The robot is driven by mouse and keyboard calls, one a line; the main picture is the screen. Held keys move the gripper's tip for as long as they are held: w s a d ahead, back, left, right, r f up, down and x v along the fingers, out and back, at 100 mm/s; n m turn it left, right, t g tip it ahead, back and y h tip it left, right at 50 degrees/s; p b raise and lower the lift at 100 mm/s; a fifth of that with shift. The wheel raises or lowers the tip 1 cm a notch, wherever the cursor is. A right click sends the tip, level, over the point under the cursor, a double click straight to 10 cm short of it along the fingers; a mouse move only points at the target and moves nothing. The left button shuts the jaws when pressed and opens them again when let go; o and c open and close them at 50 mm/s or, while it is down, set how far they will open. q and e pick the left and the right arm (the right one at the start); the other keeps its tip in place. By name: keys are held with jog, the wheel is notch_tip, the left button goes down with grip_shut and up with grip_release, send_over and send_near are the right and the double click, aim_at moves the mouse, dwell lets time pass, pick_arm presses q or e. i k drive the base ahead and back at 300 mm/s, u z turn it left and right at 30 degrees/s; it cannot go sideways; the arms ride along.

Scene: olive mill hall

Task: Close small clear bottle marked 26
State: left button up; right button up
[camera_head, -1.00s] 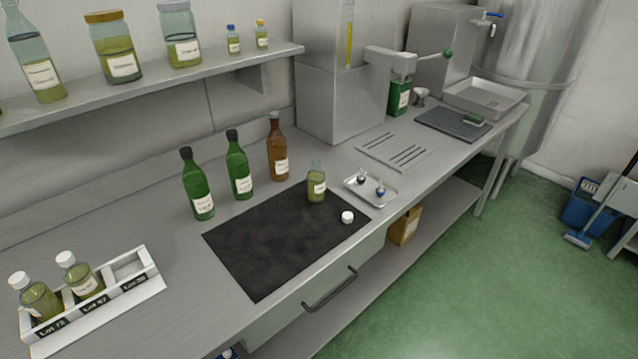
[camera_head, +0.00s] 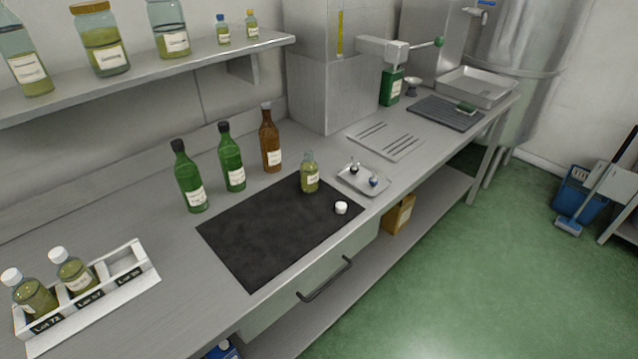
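A small clear bottle (camera_head: 310,174) with yellow-green liquid and a white label stands upright and uncapped at the back right of the black mat (camera_head: 262,238). Its label is too small to read. A white cap (camera_head: 341,208) lies on the mat's right part, apart from the bottle. Two similar bottles with white caps stand in the white rack (camera_head: 125,285) at the left, one bottle (camera_head: 34,296) in the slot marked Lot 72 and the other bottle (camera_head: 76,273) in the slot beside it. The rack's right slot is empty. Neither of my grippers is in view.
A small metal tray (camera_head: 350,184) with two small items lies right of the bottle. Two green bottles (camera_head: 231,160) and a brown bottle (camera_head: 270,140) stand behind the mat. A shelf (camera_head: 190,62) with jars hangs above. The mat's middle is clear.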

aim_at(308, 167)
jog(key=u, duration=4)
jog(key=k, duration=1.9)
jog(key=z, duration=1.35)
